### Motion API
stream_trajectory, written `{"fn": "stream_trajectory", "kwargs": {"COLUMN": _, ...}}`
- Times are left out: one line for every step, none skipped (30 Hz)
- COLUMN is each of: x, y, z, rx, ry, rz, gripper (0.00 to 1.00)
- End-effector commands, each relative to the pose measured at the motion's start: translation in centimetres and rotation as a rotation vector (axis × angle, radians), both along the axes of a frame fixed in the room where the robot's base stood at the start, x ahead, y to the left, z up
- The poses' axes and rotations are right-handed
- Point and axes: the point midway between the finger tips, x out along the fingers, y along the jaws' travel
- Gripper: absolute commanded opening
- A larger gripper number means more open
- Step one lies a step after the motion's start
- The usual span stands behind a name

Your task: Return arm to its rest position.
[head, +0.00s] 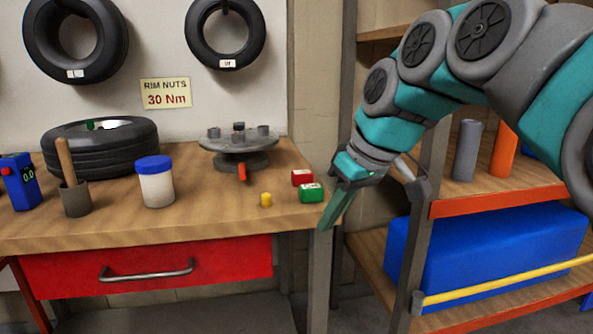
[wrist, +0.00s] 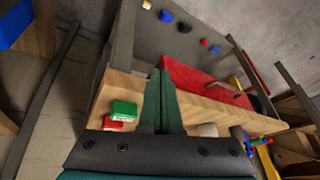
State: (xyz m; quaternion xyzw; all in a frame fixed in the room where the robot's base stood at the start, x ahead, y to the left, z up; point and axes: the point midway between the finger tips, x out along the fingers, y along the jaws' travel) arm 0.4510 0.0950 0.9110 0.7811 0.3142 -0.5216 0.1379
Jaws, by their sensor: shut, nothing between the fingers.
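My arm reaches in from the right in the head view, and my gripper (head: 328,224) points down at the right end of the workbench (head: 110,221). The fingers look pressed together with nothing between them. In the wrist view my gripper (wrist: 163,72) shows as two green fingers side by side. A green box (head: 311,193) and a red box (head: 301,177) lie on the bench just left of my gripper. In the wrist view the green box (wrist: 124,108) is left of the fingers.
A shelf rack with a blue bin (head: 490,262) and a yellow bar (head: 505,280) stands close to the right. On the bench are a yellow cylinder (head: 266,200), a hub stand (head: 239,150), a white jar (head: 156,185) and a tire (head: 100,150). A red drawer (head: 200,268) is below.

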Motion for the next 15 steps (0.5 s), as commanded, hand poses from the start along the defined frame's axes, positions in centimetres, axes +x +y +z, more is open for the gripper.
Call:
{"fn": "stream_trajectory", "kwargs": {"x": -1.4, "y": -0.3, "z": -1.7, "rx": -0.020, "ry": 0.037, "rz": -0.028, "gripper": 0.00}}
{"fn": "stream_trajectory", "kwargs": {"x": -2.1, "y": -0.5, "z": -2.8, "rx": -0.032, "ry": 0.060, "rz": -0.046, "gripper": 0.00}}
{"fn": "stream_trajectory", "kwargs": {"x": -3.1, "y": -0.8, "z": -4.1, "rx": -0.046, "ry": 0.086, "rz": -0.073, "gripper": 0.00}}
{"fn": "stream_trajectory", "kwargs": {"x": -3.8, "y": -1.0, "z": -5.1, "rx": -0.056, "ry": 0.105, "rz": -0.093, "gripper": 0.00}}
{"fn": "stream_trajectory", "kwargs": {"x": -4.7, "y": -1.3, "z": -6.2, "rx": -0.067, "ry": 0.127, "rz": -0.115, "gripper": 0.00}}
{"fn": "stream_trajectory", "kwargs": {"x": -5.7, "y": -1.6, "z": -7.5, "rx": -0.082, "ry": 0.154, "rz": -0.143, "gripper": 0.00}}
{"fn": "stream_trajectory", "kwargs": {"x": -6.6, "y": -2.0, "z": -8.7, "rx": -0.096, "ry": 0.177, "rz": -0.164, "gripper": 0.00}}
{"fn": "stream_trajectory", "kwargs": {"x": -7.4, "y": -2.3, "z": -9.7, "rx": -0.108, "ry": 0.197, "rz": -0.187, "gripper": 0.00}}
{"fn": "stream_trajectory", "kwargs": {"x": -8.6, "y": -2.8, "z": -11.0, "rx": -0.124, "ry": 0.222, "rz": -0.218, "gripper": 0.00}}
{"fn": "stream_trajectory", "kwargs": {"x": -9.5, "y": -3.2, "z": -12.0, "rx": -0.135, "ry": 0.240, "rz": -0.241, "gripper": 0.00}}
{"fn": "stream_trajectory", "kwargs": {"x": -10.4, "y": -3.6, "z": -13.0, "rx": -0.147, "ry": 0.258, "rz": -0.266, "gripper": 0.00}}
{"fn": "stream_trajectory", "kwargs": {"x": -11.7, "y": -4.1, "z": -14.5, "rx": -0.163, "ry": 0.289, "rz": -0.296, "gripper": 0.00}}
{"fn": "stream_trajectory", "kwargs": {"x": -12.7, "y": -4.5, "z": -15.5, "rx": -0.175, "ry": 0.308, "rz": -0.322, "gripper": 0.00}}
{"fn": "stream_trajectory", "kwargs": {"x": -13.8, "y": -4.9, "z": -16.5, "rx": -0.189, "ry": 0.328, "rz": -0.347, "gripper": 0.00}}
{"fn": "stream_trajectory", "kwargs": {"x": -15.1, "y": -5.5, "z": -17.8, "rx": -0.204, "ry": 0.352, "rz": -0.382, "gripper": 0.00}}
